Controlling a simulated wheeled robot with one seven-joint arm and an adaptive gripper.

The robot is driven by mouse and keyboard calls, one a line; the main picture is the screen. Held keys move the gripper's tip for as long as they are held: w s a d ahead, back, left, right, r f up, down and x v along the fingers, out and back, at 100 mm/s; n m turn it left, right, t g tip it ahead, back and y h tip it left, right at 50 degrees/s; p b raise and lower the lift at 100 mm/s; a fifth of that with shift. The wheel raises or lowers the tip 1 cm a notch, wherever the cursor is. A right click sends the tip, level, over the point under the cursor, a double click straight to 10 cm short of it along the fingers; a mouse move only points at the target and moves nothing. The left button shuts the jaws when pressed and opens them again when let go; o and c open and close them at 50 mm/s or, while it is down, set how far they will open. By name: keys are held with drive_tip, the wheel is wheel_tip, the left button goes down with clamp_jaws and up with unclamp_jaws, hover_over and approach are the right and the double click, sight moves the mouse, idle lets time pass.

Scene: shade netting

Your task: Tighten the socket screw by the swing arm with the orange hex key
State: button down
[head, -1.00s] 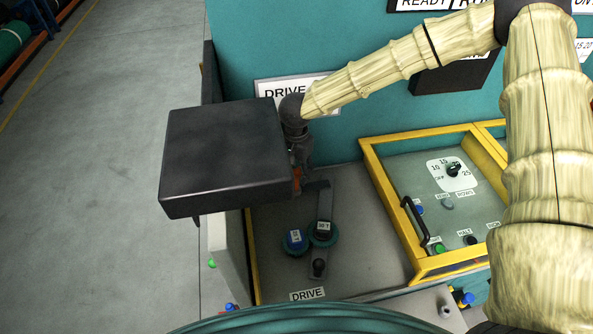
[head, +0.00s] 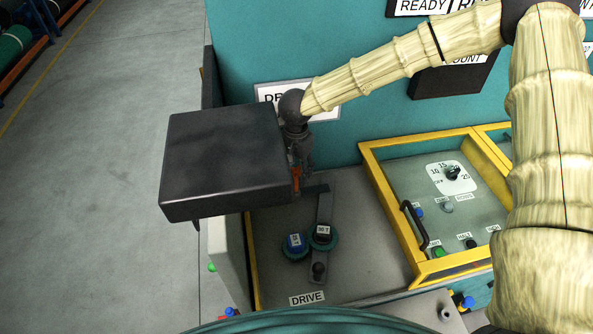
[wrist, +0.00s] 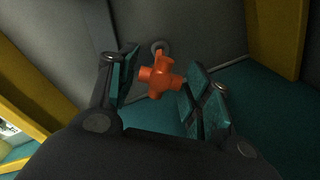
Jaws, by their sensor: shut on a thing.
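The orange hex key (wrist: 160,77) has a stubby cross-shaped handle and sits between my gripper's teal-padded fingers in the wrist view. My gripper (head: 299,172) is shut on it; in the head view only a small orange part (head: 296,181) shows beneath the fingers. The grey swing arm (head: 325,207) lies just below and right of the gripper, carrying a toothed gear (head: 323,237) and a dark knob (head: 318,270). A round grey ring (wrist: 160,47) shows just beyond the key, maybe the socket screw. I cannot tell whether the key's tip is in it.
A blue-centred gear (head: 295,244) sits beside the swing arm. A yellow-framed control panel (head: 445,200) with a black handle lies right. The teal wall (head: 300,40) rises behind. The grey plate (head: 375,255) has bare room.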

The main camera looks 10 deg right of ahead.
drive_tip(key=shift+r, duration=1)
drive_tip(key=shift+r, duration=0.1)
drive_tip(key=shift+r, duration=1.9)
